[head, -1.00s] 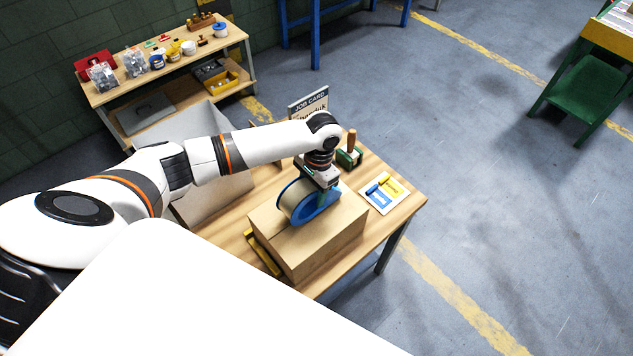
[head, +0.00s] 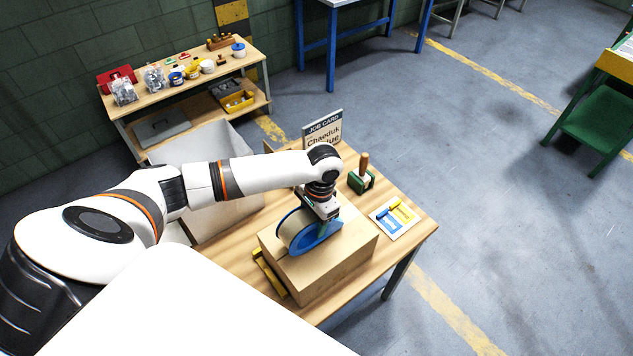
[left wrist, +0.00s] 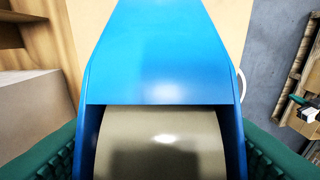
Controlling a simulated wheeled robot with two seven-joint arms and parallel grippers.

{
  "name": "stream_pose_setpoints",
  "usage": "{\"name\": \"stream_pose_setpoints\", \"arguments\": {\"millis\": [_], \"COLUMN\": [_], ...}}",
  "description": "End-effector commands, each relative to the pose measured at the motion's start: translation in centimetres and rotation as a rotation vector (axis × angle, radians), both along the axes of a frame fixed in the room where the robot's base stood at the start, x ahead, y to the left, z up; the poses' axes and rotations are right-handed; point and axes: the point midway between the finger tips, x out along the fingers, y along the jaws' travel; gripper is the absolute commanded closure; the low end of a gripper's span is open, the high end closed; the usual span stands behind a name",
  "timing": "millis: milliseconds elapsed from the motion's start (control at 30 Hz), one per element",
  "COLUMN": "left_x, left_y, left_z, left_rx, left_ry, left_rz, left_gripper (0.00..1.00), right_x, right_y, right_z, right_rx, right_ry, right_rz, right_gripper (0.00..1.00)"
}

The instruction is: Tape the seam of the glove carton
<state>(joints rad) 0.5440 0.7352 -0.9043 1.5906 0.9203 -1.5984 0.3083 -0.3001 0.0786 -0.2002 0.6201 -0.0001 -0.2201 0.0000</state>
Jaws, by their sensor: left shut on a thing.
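The glove carton (head: 335,262) is a closed brown box on the wooden table. My left gripper (head: 323,222) is over its top, shut on a blue tape dispenser (head: 324,236) with a wide tan roll. The dispenser is at the carton's top face; I cannot tell whether it touches. In the left wrist view the blue dispenser body (left wrist: 160,50) and the tan tape roll (left wrist: 160,145) fill the middle, between green finger pads at both lower corners. The carton's seam and any tape on it are hidden. My right gripper is not in view.
On the table (head: 402,250) stand a job card (head: 323,130), a wooden-handled stamp (head: 363,175) in a green holder and a white card (head: 397,217) with blue and yellow shapes. A large grey bin (head: 205,145) is behind my arm. A shelf (head: 240,65) holds small parts.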

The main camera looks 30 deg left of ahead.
Motion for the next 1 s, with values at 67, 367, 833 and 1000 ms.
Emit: {"name": "stream_pose_setpoints", "arguments": {"millis": [67, 367, 833, 1000], "left_x": [-0.3, -1.5, -3.0, -3.4], "left_y": [0.1, 0.6, 1.1, 1.2], "left_z": [-0.1, 0.1, -0.1, -0.1], "left_rx": [0.002, 0.002, 0.001, 0.001], "left_ry": [0.005, 0.005, 0.003, 0.004], "left_rz": [0.000, 0.001, 0.000, 0.001], "left_gripper": [0.68, 0.68, 0.68, 0.68], "right_x": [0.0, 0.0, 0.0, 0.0], "right_y": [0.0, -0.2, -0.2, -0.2], "right_z": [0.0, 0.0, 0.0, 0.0], "right_rx": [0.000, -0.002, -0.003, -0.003], "right_ry": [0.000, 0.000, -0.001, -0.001], "right_rz": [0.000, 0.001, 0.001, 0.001], "right_gripper": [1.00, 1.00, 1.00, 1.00]}}
